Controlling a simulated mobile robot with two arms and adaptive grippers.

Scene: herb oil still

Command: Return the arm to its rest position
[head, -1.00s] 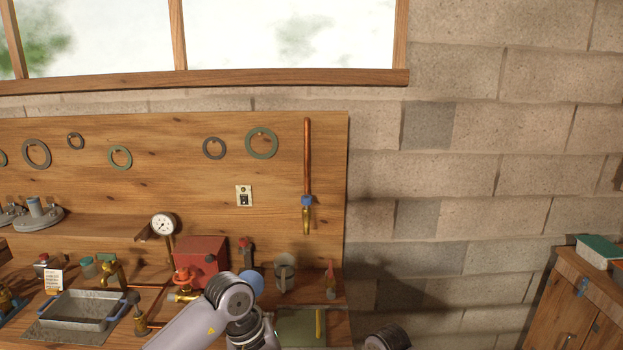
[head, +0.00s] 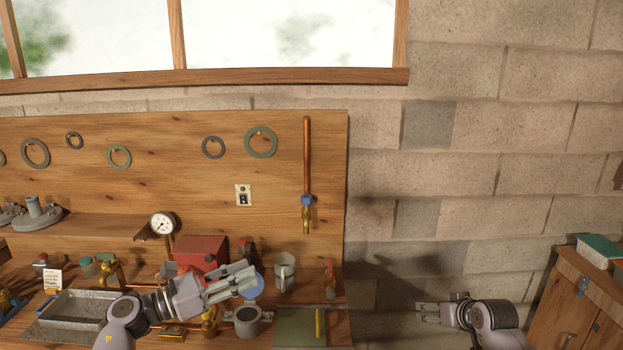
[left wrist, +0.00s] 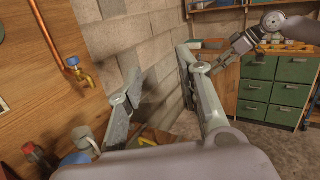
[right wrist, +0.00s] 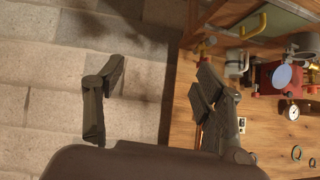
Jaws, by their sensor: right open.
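My left arm reaches in over the bench, and its gripper (head: 248,283) points right, above the bench and in front of the red box. In the left wrist view its two fingers (left wrist: 150,98) stand apart with nothing between them. My right gripper (head: 425,312) is at the lower right of the head view, in front of the block wall and pointing left, clear of the bench. In the right wrist view its fingers (right wrist: 150,90) are spread and empty.
The bench carries a metal basin (head: 85,309), a red box (head: 203,251), a gauge (head: 163,224), a grey pot (head: 247,321) and a metal mug (head: 285,271). A copper pipe with a valve (head: 306,190) hangs on the board. A wooden cabinet (head: 565,306) stands right.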

